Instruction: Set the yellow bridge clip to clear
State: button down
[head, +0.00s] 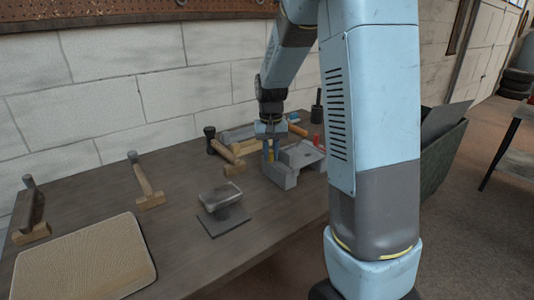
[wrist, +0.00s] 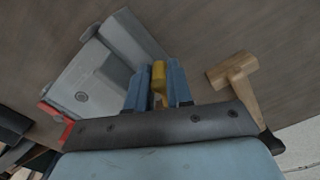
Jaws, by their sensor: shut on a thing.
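The yellow bridge clip (wrist: 158,76) shows in the wrist view between the two blue fingers of my gripper (wrist: 158,88). My gripper is shut on it. In the head view my gripper (head: 270,150) points down at the grey block-like fixture (head: 281,175) on the bench, and the clip is too small or hidden to make out there. The fixture also shows in the wrist view (wrist: 85,85), just left of the fingers, with a red part (wrist: 66,132) at its lower left edge. Whether the clip touches the fixture cannot be told.
A wooden mallet (wrist: 240,80) lies right of my gripper in the wrist view. The bench (head: 180,222) also bears a grey block on a dark plate (head: 222,205), a tan mat (head: 85,262) and wooden-handled tools (head: 148,190). A block wall (head: 110,90) stands behind.

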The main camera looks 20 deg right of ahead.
jog(key=shift+w+d+n, duration=0.1)
jog(key=shift+d+n, duration=0.2)
jog(key=shift+n, duration=0.8)
jog(key=shift+d+n, duration=0.3)
jog(key=shift+n, duration=0.8)
jog(key=c, duration=1)
grip_release()
jog(key=shift+d, duration=0.1)
jog(key=shift+r, duration=4)
